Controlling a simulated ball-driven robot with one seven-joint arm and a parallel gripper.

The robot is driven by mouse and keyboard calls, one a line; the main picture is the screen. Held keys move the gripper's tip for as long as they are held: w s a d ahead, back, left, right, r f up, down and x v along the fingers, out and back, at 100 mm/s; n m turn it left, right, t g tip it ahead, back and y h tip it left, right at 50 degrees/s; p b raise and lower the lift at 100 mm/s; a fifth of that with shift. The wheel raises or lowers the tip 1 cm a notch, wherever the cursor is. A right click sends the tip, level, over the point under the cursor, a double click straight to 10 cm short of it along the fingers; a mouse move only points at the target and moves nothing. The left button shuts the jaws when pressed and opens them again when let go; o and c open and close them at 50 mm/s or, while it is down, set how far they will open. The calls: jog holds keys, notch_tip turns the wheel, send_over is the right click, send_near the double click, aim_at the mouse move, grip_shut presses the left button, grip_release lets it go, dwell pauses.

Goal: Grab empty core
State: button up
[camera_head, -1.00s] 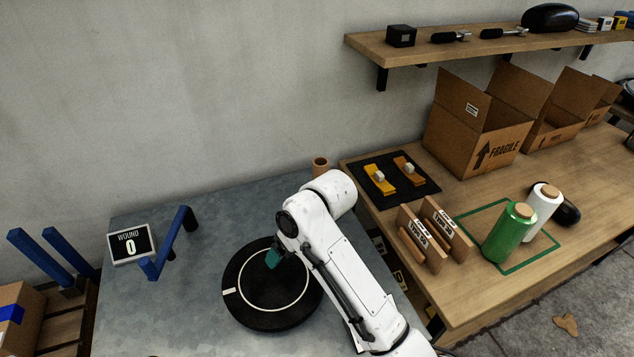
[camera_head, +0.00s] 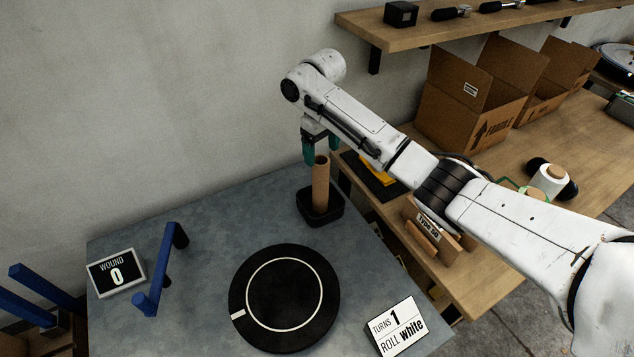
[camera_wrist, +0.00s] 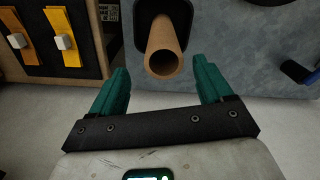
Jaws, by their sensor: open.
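The empty core (camera_head: 320,186) is a brown cardboard tube standing upright in a black square holder (camera_head: 320,212) at the back right of the grey table. It also shows in the wrist view (camera_wrist: 163,50), its open end towards the camera. My gripper (camera_head: 317,158) has teal fingers and is open. Its fingers are at the core's top end in the head view. In the wrist view my gripper (camera_wrist: 160,90) has the core's end ahead, between the lines of the two fingers, with clear gaps on both sides. I cannot tell whether the fingertips reach past its rim.
A black turntable (camera_head: 285,298) with a white ring lies on the grey table (camera_head: 200,250). A blue bar (camera_head: 165,268) and a "WOUND 0" display (camera_head: 117,272) stand left. A "TURNS 1 ROLL white" sign (camera_head: 397,328) is at front right. A wooden bench (camera_head: 455,285) stands right.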

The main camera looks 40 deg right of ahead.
aim_at(321, 158)
notch_tip(321, 158, down, 3)
jog(key=shift+w+f, duration=0.1)
jog(key=shift+s+a+f+p, duration=0.15)
jog(key=shift+f+p, duration=0.1)
jog(key=shift+f, duration=1.1)
jog(key=shift+s+a+f+p, duration=0.1)
jog(key=shift+f+p, duration=0.15)
jog(key=shift+f, duration=1.05)
jog(key=shift+c, duration=0.2)
jog(key=c, duration=1.3)
